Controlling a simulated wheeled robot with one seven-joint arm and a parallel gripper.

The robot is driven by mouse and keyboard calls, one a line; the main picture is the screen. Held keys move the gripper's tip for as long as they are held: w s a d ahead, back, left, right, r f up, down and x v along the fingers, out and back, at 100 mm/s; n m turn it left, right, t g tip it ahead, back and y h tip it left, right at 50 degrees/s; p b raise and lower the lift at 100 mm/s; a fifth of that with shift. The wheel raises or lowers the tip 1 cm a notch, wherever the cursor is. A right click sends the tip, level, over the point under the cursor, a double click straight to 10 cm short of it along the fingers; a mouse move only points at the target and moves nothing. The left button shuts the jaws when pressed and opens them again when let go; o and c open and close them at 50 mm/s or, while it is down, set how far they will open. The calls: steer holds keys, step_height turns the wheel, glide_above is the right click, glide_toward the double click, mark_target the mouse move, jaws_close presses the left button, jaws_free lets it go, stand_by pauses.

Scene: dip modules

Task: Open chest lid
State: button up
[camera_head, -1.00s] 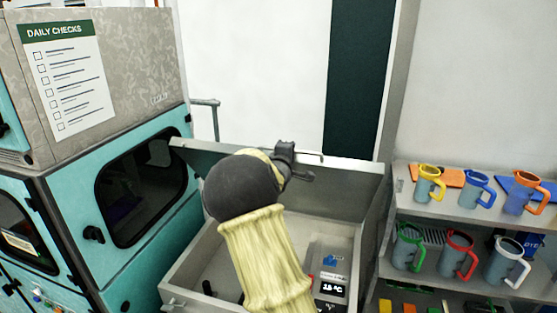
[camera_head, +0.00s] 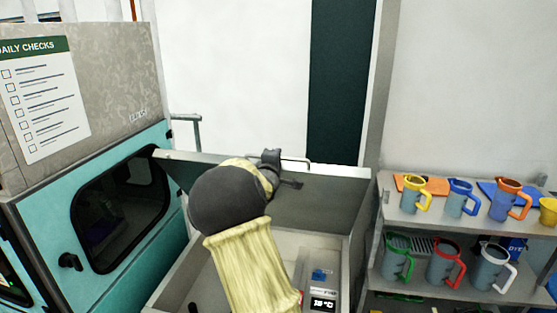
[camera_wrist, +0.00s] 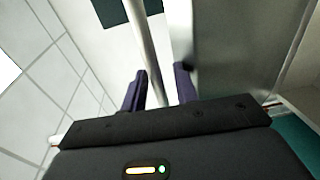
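The grey chest (camera_head: 355,255) stands in the lower middle of the head view. Its lid (camera_head: 325,205) is raised and leans up at the back, so the inside shows. A thin bar handle (camera_head: 297,159) runs along the lid's top edge. My gripper (camera_head: 291,184) is at that edge, partly hidden by my wrist and pale yellow sleeve. In the wrist view, my gripper's two dark fingers (camera_wrist: 161,88) are apart. The lid panel (camera_wrist: 225,50) lies to the right.
A teal cabinet (camera_head: 105,275) with a dark window stands close on the left. A shelf (camera_head: 440,222) with several coloured-handle jugs is on the right. A small display (camera_head: 322,304) sits inside the chest. A rail (camera_head: 187,118) shows behind the cabinet.

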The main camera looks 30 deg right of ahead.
steer(key=shift+s, duration=0.15)
steer(key=b+v, duration=0.4)
steer(key=v, duration=1.3)
steer(key=shift+a, duration=0.15)
steer(key=shift+r, duration=0.1)
steer(key=s+a+f+m+g+y+b, duration=0.2)
steer(key=a+f+y, duration=0.3)
steer(key=f, duration=0.5)
steer(key=s+a+f+m+g+y+b, duration=0.25)
steer(key=a+f+y, duration=0.2)
steer(key=f, duration=0.55)
steer(key=s+a+f+m+g+y+b, duration=0.1)
steer(key=s+a+f+m+g+b, duration=0.1)
steer(key=s+f, duration=0.4)
steer(key=s+a+f+m+g+b, duration=0.2)
steer(key=s+f, duration=0.4)
steer(key=s, duration=0.5)
steer(key=shift+a+m+g+y, duration=0.2)
steer(key=shift+m+g+y, duration=0.15)
steer(key=shift+m+g, duration=0.6)
